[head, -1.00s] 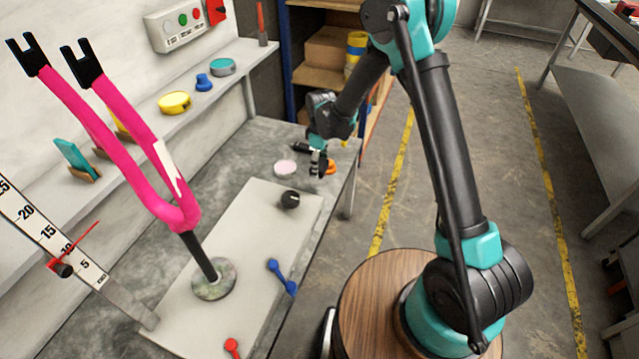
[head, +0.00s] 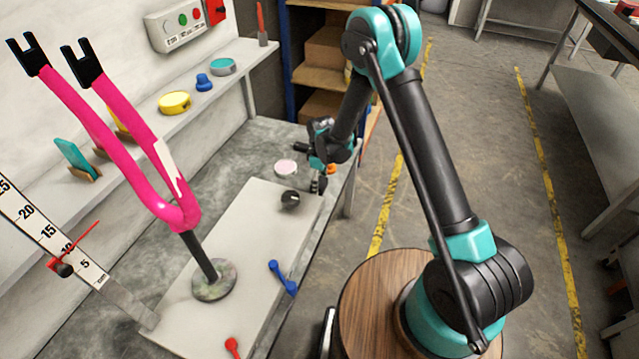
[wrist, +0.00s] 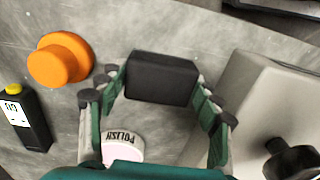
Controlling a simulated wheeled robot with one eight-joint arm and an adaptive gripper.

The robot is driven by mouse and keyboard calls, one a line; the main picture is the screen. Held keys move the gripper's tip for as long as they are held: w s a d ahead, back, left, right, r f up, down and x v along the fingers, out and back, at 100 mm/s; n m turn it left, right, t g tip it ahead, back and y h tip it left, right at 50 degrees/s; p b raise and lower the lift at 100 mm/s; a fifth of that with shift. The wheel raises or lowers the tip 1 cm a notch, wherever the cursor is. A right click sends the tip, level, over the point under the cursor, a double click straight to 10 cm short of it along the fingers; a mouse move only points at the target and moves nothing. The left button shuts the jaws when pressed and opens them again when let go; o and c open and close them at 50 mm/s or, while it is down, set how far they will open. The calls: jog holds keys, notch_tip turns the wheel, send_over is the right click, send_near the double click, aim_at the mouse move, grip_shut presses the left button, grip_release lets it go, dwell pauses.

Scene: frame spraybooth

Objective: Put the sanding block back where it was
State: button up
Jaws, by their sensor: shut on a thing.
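The sanding block, a black rectangular block (wrist: 162,78), sits between the fingertips of my gripper (wrist: 160,92) in the wrist view. My gripper is shut on it. In the head view, my gripper (head: 318,180) is at the far right corner of the workbench, beside the pale board. The block is small and dark there and hard to tell from the fingers. I cannot tell whether its underside touches the bench.
A polish tin (wrist: 122,148), an orange knob-shaped thing (wrist: 60,58) and a black bottle (wrist: 26,116) stand near my gripper. The pale board (head: 245,240) bears a black knob (head: 290,199) and a pink fork (head: 180,213). Grey bench shows around the block.

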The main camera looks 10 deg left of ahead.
aim_at(321, 182)
jog(key=o, duration=1)
notch_tip(321, 182, up, 12)
jog(key=shift+w+d+r, duration=0.1)
jog(key=shift+w+d, duration=0.05)
jog(key=s+d+r+m+t, duration=0.1)
jog(key=s+d+r+m, duration=0.2)
jog(key=d, duration=0.4)
jog(key=s+d+r+m, duration=0.1)
jog(key=d+r+m, duration=0.1)
jog(key=d+r, duration=0.45)
jog(key=s+d+r+m+t, duration=0.1)
jog(key=d+r+m, duration=0.15)
jog(key=d, duration=0.65)
jog(key=s+d+m+t, duration=0.1)
jog(key=s+d+m, duration=0.2)
jog(key=s+d, duration=0.2)
jog(key=s+d+m, duration=0.3)
jog(key=s+d, duration=0.1)
jog(key=s, duration=0.1)
jog(key=s+d+m+t, duration=0.1)
jog(key=s+d+m, duration=0.2)
jog(key=s+d, duration=0.2)
jog(key=shift+s+d+f+t, duration=0.3)
jog(key=shift+s+d+f, duration=0.05)
jog(key=shift+s, duration=0.05)
